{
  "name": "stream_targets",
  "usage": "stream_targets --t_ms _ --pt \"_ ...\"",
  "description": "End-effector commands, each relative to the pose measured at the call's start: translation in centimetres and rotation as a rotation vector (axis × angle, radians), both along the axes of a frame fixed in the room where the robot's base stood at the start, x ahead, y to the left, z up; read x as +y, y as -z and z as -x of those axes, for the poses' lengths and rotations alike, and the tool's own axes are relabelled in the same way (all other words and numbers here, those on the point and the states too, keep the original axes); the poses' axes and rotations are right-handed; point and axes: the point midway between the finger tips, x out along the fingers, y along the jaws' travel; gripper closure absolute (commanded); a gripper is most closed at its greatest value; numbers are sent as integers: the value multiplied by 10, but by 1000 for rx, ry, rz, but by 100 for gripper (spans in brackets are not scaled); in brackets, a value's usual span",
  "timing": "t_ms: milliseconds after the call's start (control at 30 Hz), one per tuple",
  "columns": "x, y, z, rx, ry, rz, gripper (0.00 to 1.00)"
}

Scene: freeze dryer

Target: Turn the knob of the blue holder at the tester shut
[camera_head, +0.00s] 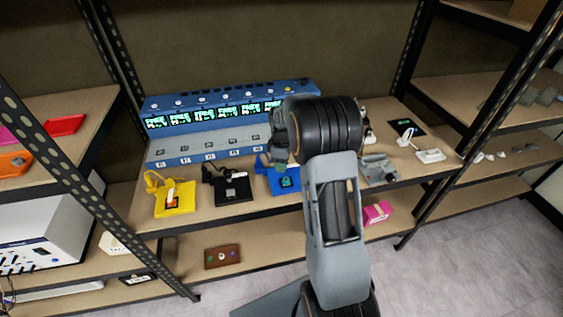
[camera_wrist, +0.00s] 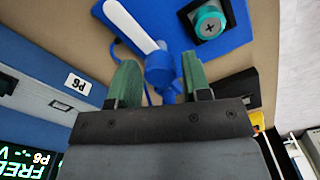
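The blue holder (camera_head: 284,181) lies on the shelf in front of the tester (camera_head: 232,122), partly hidden by my arm in the head view. In the wrist view the holder (camera_wrist: 172,15) shows a teal round part with a cross mark (camera_wrist: 210,23) and a white strip (camera_wrist: 132,24). A blue knob-like piece (camera_wrist: 160,70) stands at its edge with a thin blue cable beside it. My gripper (camera_wrist: 159,74) has its green fingers apart, one on each side of this piece. I see no clear contact. In the head view the fingertips are mostly hidden.
A yellow holder (camera_head: 175,199) and a black holder (camera_head: 234,188) lie to the left on the same shelf. A grey device (camera_head: 379,170) and a white device (camera_head: 430,155) lie to the right. The tester's blue body runs along the back.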

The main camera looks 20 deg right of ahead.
Motion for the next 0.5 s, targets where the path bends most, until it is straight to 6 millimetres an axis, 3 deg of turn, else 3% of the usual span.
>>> stream_targets --t_ms 367,500 --pt "0 0 0 0 0 0 92" --pt "1 0 0 -1 3 -1 94"
